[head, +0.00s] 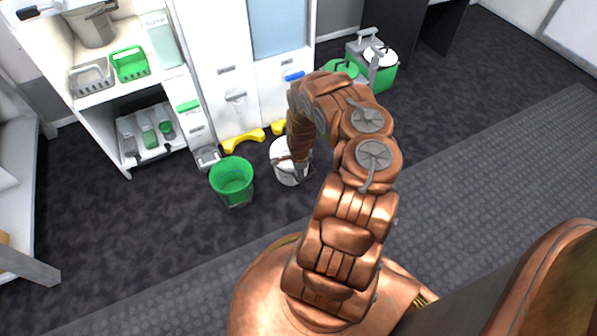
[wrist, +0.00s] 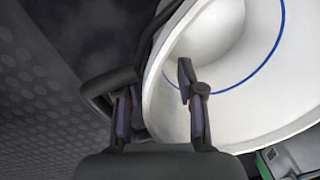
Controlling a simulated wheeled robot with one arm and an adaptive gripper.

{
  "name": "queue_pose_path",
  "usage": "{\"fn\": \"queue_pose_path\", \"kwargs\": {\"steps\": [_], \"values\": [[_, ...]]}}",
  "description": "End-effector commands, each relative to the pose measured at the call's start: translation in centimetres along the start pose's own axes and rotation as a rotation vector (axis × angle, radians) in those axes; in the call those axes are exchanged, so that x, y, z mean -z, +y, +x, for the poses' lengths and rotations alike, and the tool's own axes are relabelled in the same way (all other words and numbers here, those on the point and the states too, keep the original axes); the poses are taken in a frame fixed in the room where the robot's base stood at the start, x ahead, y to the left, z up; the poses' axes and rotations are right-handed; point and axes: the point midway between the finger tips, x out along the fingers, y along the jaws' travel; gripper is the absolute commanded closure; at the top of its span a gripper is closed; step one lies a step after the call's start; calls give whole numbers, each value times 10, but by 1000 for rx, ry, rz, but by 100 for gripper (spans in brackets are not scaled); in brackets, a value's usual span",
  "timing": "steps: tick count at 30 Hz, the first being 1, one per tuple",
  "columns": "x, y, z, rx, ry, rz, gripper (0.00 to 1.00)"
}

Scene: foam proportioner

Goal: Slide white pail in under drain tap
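The white pail (head: 289,178) stands on the dark floor in front of the white cabinet, partly hidden by my arm in the head view. In the wrist view the pail (wrist: 225,95) fills the right side, showing its white inside and a blue line. My gripper (head: 293,166) is at the pail's rim. In the wrist view my gripper (wrist: 160,100) has its fingers apart. The left finger is by the rim's outer side and the right finger shows over the pail's inside. A dark curved bar lies beside the left finger. I cannot clearly make out the drain tap.
A green pail (head: 232,176) stands just left of the white pail. Yellow feet (head: 243,141) stick out under the white cabinet (head: 215,60). A small grey box (head: 207,157) is on the floor by it. Green and grey containers (head: 376,68) stand behind my arm.

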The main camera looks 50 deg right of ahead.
Motion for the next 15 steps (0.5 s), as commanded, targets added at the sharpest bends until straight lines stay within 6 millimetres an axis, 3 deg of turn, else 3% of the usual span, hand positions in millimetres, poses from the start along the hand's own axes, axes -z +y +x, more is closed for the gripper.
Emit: {"fn": "queue_pose_path", "kwargs": {"steps": [2,12,15], "values": [[0,0,0,0,0,0,65],[0,0,0,0,0,0,100],[0,0,0,0,0,0,100]]}}
